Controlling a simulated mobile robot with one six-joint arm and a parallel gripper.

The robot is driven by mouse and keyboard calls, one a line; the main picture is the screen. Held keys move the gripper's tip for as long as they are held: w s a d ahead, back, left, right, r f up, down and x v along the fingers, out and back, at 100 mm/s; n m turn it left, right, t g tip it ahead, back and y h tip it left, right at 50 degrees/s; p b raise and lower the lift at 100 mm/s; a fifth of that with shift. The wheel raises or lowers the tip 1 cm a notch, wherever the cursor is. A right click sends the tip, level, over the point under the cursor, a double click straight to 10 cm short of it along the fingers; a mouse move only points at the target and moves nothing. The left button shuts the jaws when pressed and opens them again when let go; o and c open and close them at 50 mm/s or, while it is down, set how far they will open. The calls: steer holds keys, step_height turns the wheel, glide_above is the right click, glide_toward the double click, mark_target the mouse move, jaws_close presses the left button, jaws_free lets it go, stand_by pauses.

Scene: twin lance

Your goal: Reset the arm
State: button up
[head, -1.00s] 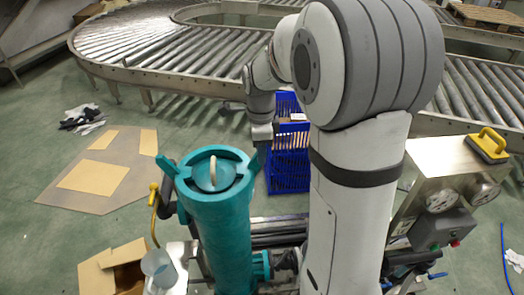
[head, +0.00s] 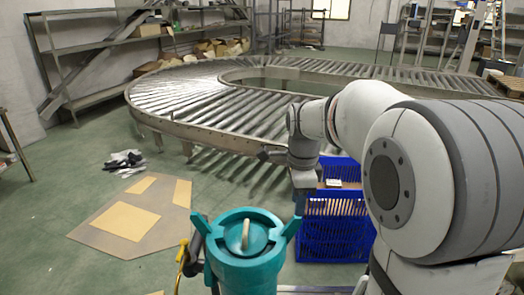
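My arm (head: 430,170) reaches from the lower right toward the middle of the head view, bent at a large grey-and-white joint. Its slim far end (head: 303,150) points down in front of the blue crate. My gripper (head: 304,180) is small and blurred there. Its fingers cannot be made out, and no held thing can be made out.
A blue slatted crate (head: 345,238) stands on the floor behind the arm's end. A teal canister (head: 243,268) with a lid handle is at the bottom. A curved roller conveyor (head: 180,100) lies beyond. A flat brown board (head: 92,240) lies on green floor at left.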

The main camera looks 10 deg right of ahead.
steer(key=s+a+f+n+t, duration=0.2)
steer(key=s+f+n, duration=0.1)
steer(key=s+n, duration=1.5)
steer(key=shift+n+t, duration=0.3)
steer(key=shift+n, duration=0.2)
